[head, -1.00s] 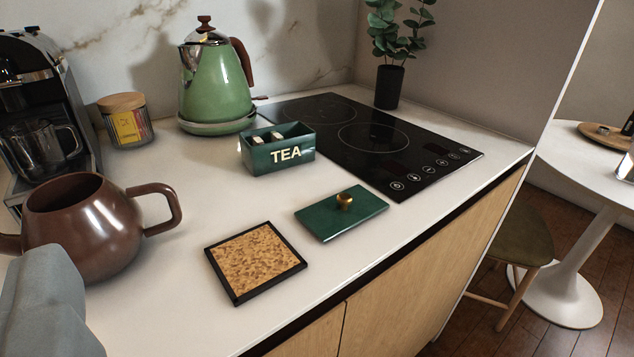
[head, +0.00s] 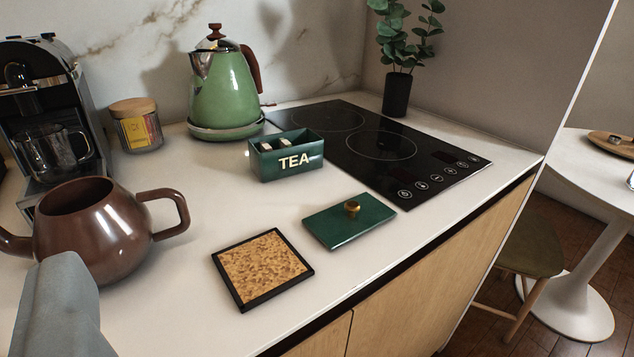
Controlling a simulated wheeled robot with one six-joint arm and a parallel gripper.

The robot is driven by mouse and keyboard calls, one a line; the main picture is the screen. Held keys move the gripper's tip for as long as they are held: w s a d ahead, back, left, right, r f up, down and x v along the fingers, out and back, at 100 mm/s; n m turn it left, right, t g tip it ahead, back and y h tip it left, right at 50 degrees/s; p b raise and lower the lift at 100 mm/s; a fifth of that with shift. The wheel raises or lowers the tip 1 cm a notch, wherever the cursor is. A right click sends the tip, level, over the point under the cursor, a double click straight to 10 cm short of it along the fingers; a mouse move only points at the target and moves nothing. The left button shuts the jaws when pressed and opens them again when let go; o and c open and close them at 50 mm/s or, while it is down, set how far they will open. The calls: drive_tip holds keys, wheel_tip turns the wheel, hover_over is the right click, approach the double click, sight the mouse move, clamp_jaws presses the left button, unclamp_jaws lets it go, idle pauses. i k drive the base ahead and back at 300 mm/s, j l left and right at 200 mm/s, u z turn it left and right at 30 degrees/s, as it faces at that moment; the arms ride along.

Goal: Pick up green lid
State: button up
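The green lid (head: 350,220) is a flat dark-green rectangle with a small round brass knob on top. It lies flat on the white counter (head: 205,205), near the front edge. The open green tea box (head: 287,160), marked TEA, stands behind it and to the left, apart from it, with small pale items inside. I cannot make out my gripper in this view, and nothing touches the lid.
A cork trivet (head: 262,268) lies left of the lid. A brown teapot (head: 100,235) and a grey-blue shape (head: 62,305), unclear what, are at lower left. A black cooktop (head: 375,150) lies behind the lid. A green kettle (head: 226,95) and coffee machine (head: 45,110) stand at the back.

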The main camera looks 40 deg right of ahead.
sight(339, 223)
drive_tip(key=k+l, duration=0.2)
drive_tip(key=l, duration=0.15)
drive_tip(key=k+l, duration=0.15)
drive_tip(key=l, duration=0.2)
drive_tip(key=k+l, duration=0.2)
drive_tip(key=l, duration=0.15)
drive_tip(key=k+l, duration=0.15)
drive_tip(key=l, duration=0.2)
